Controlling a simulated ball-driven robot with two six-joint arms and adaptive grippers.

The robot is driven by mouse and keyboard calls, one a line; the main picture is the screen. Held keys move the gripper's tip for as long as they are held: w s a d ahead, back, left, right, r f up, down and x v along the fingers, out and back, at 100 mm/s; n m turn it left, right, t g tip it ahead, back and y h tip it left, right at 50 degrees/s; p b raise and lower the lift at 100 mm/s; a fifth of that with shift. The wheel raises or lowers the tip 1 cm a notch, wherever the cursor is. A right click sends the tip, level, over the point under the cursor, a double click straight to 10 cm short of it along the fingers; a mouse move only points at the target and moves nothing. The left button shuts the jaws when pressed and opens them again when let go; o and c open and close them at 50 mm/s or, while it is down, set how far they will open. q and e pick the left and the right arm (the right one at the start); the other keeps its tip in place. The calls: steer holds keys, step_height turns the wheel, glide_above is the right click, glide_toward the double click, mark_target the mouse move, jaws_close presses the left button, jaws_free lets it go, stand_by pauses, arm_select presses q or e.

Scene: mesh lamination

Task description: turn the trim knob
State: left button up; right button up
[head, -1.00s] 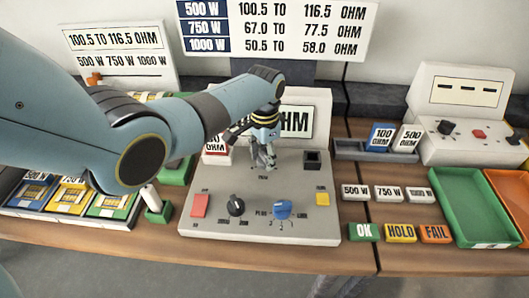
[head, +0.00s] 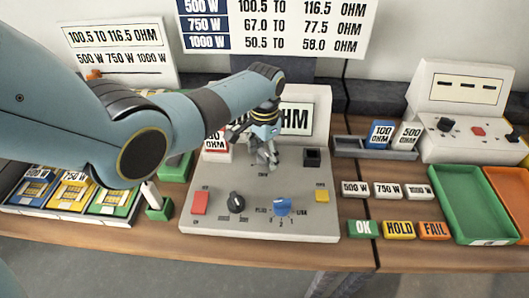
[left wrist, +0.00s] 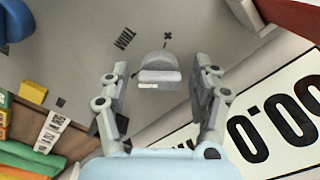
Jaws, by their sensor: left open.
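The trim knob (left wrist: 160,68) is a small grey knob with a flat pale front bar on the grey panel. In the left wrist view it stands beside the upside-down TRIM label (left wrist: 125,38). My left gripper (left wrist: 159,80) is open, with one finger on each side of the knob's place in the picture. I cannot tell whether either finger touches it. In the head view the left gripper (head: 266,160) points down at the upper middle of the panel (head: 215,178) and hides the knob. My right gripper is not in view.
The panel also carries a red button (head: 201,202), a black knob (head: 236,202), a blue knob (head: 282,207), a yellow button (head: 322,195) and a black socket (head: 312,157). An OHM display stands behind the gripper. A green tray (head: 468,203) lies at the right.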

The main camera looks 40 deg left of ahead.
mark_target(264, 152)
arm_select(q)
step_height(264, 152, up, 12)
stand_by(0.6)
steer(key=shift+f, duration=0.1)
stand_by(0.4)
